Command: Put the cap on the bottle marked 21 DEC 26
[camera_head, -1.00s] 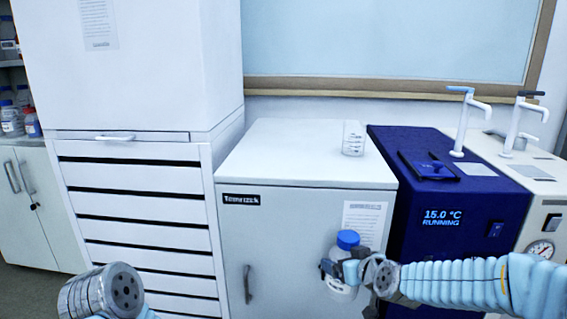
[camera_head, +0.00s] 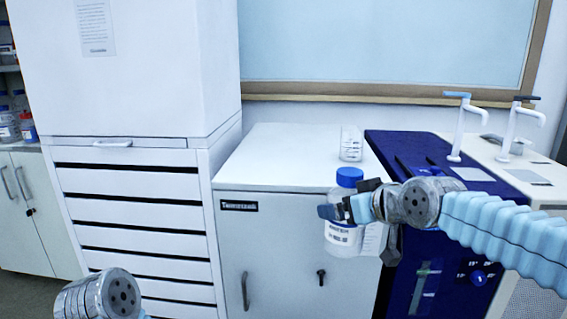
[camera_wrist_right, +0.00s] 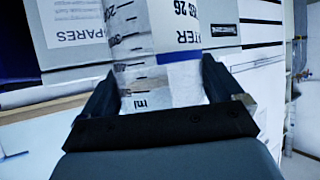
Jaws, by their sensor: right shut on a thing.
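A clear bottle (camera_head: 343,238) with a white label is held upright in my right gripper (camera_head: 347,208), in front of the grey cabinet. A blue cap (camera_head: 349,177) sits on its top. My right gripper is shut around the bottle's upper part, just below the cap. In the right wrist view the bottle (camera_wrist_right: 160,55) stands between the fingers (camera_wrist_right: 163,95), with "26", "TER" and printed volume marks readable; the rest of the label is cut off. At lower left of the head view only my left wrist shows; its fingers are out of view.
A small clear beaker (camera_head: 351,144) stands on the grey cabinet's top (camera_head: 285,150), which is otherwise bare. A dark blue unit (camera_head: 425,150) with a tap beside it stands to the right. A tall white drawer cabinet (camera_head: 130,225) stands left; shelves hold several bottles at far left.

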